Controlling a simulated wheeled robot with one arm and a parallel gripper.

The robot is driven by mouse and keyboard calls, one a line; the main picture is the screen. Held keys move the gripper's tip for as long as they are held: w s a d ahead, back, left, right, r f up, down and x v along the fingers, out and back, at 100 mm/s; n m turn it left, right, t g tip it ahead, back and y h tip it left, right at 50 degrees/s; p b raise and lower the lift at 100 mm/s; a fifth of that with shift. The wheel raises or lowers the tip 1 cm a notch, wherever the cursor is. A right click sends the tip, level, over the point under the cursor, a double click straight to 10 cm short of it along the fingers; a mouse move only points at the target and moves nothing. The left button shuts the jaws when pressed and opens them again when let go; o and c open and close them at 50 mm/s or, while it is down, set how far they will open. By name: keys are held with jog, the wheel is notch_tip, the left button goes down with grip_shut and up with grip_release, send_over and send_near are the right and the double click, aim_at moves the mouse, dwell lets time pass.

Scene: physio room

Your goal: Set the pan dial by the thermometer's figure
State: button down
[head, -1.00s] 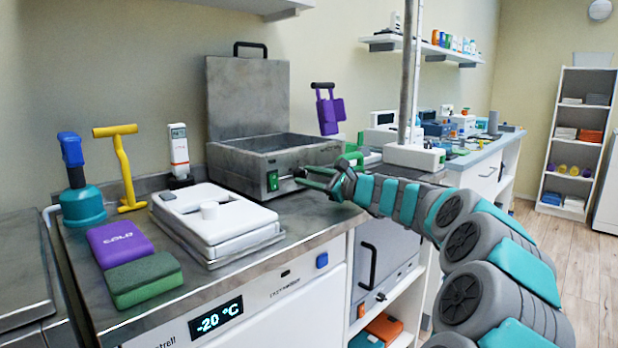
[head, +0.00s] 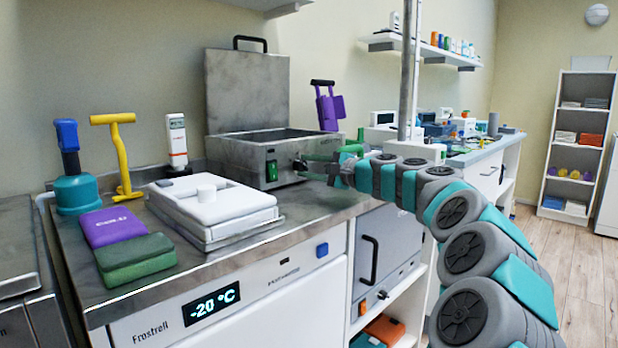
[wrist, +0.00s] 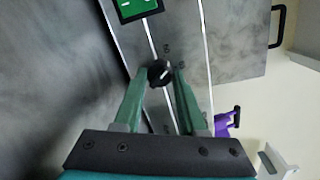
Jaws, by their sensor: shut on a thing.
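The pan is a grey metal box (head: 235,152) with its lid (head: 246,92) raised, on the steel counter. Its front has a lit green switch (head: 271,171) and, to the right, a small black dial (wrist: 158,73) with a pale pointer line. My gripper (wrist: 165,75) has its green fingers closed around the dial in the wrist view. In the head view my gripper (head: 305,168) is at the pan's front right, hiding most of the dial. A white and orange upright device (head: 177,140), likely the thermometer, stands behind the counter's white tub; its figure is too small to read.
A white lidded tub (head: 215,212), a purple pack (head: 113,226), a green pack (head: 136,260), a yellow T-handled tool (head: 121,150) and a teal-based blue tool (head: 78,192) stand left. A purple tool (head: 328,108) is at the pan's right. The freezer display (head: 212,303) reads -20 °C.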

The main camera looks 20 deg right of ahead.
jog(key=n+b, duration=0.4)
jog(key=shift+a+n+h, duration=0.15)
jog(key=shift+n+h, duration=0.15)
dwell(0.5)
jog(key=shift+c, duration=2.4)
grip_release()
jog(key=shift+v, duration=3.9)
